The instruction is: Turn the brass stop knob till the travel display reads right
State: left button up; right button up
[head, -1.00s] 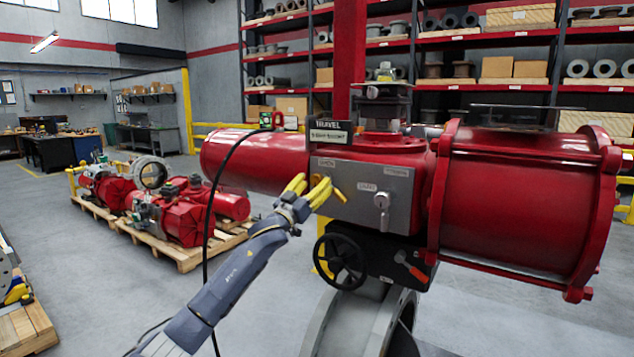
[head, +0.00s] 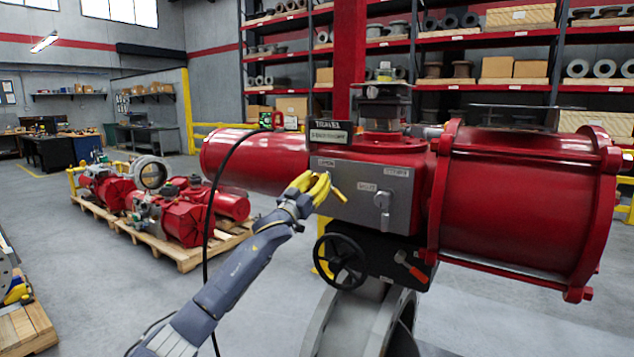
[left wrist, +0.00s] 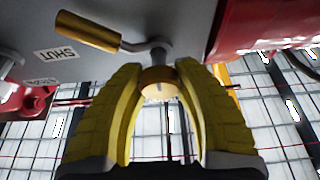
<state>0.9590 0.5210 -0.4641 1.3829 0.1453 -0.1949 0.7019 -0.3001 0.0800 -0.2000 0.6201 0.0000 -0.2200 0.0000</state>
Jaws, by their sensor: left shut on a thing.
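The brass stop knob (left wrist: 158,82) sits between the two yellow fingertips in the left wrist view. My left gripper (left wrist: 160,72) is shut on it, fingers at either side. In the head view my left gripper (head: 318,188) is at the left part of the grey control panel (head: 352,208), and its fingers hide the knob. A crank handle with a brass grip (left wrist: 88,31) sticks out beside the knob; its grip also shows in the head view (head: 338,195). The travel display (head: 328,136) is above the panel; its reading is too small to make out. My right gripper is not in view.
A grey lever (head: 382,202) sits right of my gripper on the panel. A black handwheel (head: 340,260) is just below. A black cable (head: 209,210) hangs left of the panel. The red cylinder (head: 530,205) fills the right side. Open floor lies at left front.

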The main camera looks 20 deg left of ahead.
pick_arm(q)
jog(key=c, duration=0.4)
jog(key=shift+m, duration=0.4)
jog(key=m+g+h, duration=0.1)
jog(key=m+h, duration=0.1)
jog(key=m, duration=0.2)
jog(key=shift+a+r+h, duration=0.1)
jog(key=shift+h, duration=0.2)
jog(key=m+g+h, duration=0.1)
jog(key=m, duration=0.3)
jog(key=m+g+h, duration=0.1)
jog(key=m, duration=0.2)
jog(key=shift+m+h, duration=0.3)
jog(key=shift+m, duration=0.1)
jog(key=m+g, duration=0.1)
jog(key=m, duration=0.2)
jog(key=m+g, duration=0.2)
jog(key=m, duration=0.2)
jog(key=shift+h, duration=0.4)
jog(key=shift+m+g+y, duration=0.3)
jog(key=shift+m+g, duration=0.2)
jog(key=shift+m, duration=0.8)
jog(key=shift+d+f, duration=0.2)
jog(key=o, duration=1.3)
jog(key=shift+o, duration=0.2)
jog(key=shift+r, duration=0.1)
